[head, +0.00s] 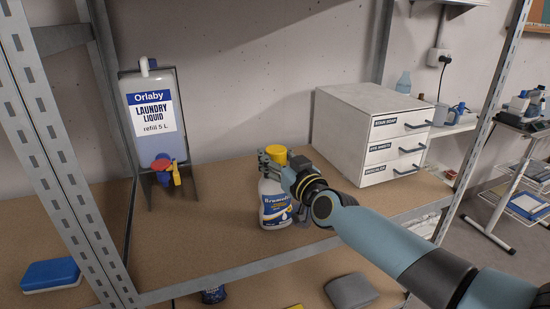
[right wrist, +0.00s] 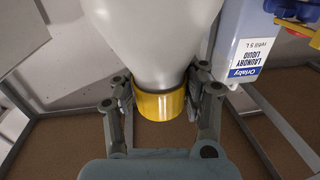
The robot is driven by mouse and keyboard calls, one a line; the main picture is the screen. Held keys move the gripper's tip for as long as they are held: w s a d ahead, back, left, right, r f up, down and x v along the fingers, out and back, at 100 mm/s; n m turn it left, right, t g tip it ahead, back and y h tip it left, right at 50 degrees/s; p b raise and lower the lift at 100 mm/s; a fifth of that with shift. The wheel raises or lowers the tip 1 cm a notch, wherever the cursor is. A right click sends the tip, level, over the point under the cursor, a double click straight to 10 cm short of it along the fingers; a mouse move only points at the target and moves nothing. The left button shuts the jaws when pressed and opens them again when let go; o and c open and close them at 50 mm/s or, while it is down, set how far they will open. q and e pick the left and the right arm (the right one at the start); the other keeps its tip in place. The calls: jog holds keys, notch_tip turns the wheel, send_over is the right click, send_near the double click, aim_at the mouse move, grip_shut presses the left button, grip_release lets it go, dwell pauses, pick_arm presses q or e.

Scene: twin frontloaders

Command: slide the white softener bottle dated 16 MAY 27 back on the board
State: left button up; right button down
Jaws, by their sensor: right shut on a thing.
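The white softener bottle (head: 275,207), with a yellow cap and a blue and yellow label, stands upright on the brown shelf board (head: 225,196) near its front edge. No date is readable on it. My right gripper (head: 272,167) comes in from the right and is shut on the bottle near its cap. In the right wrist view the fingers (right wrist: 164,100) sit on both sides of the yellow cap, and the bottle's pale body (right wrist: 163,40) fills the upper middle. My left gripper is not in view.
A laundry liquid dispenser (head: 152,110) stands at the back left of the board. A white three-drawer box (head: 345,137) stands close on the right. The board behind and left of the bottle is clear. A metal rail (head: 225,270) runs along the front edge.

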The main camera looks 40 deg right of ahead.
dwell(0.4)
jog(key=shift+w+d+b, duration=0.2)
jog(key=shift+w+b, duration=0.1)
jog(key=shift+w, duration=0.5)
jog(key=shift+w+d+b, duration=0.15)
jog(key=shift+w+b, duration=0.15)
jog(key=shift+w, duration=0.45)
jog(key=shift+w+d+b, duration=0.2)
jog(key=shift+w+b, duration=0.1)
jog(key=shift+w, duration=0.5)
jog(key=shift+w, duration=0.1)
jog(key=shift+w+d+b, duration=0.2)
jog(key=shift+w+b, duration=0.25)
jog(key=shift+w, duration=0.3)
jog(key=shift+w+d+b, duration=0.2)
jog(key=shift+w+b, duration=0.3)
jog(key=shift+w, duration=0.25)
jog(key=shift+w+d+b, duration=0.2)
jog(key=shift+w+b, duration=0.25)
jog(key=shift+w, duration=0.3)
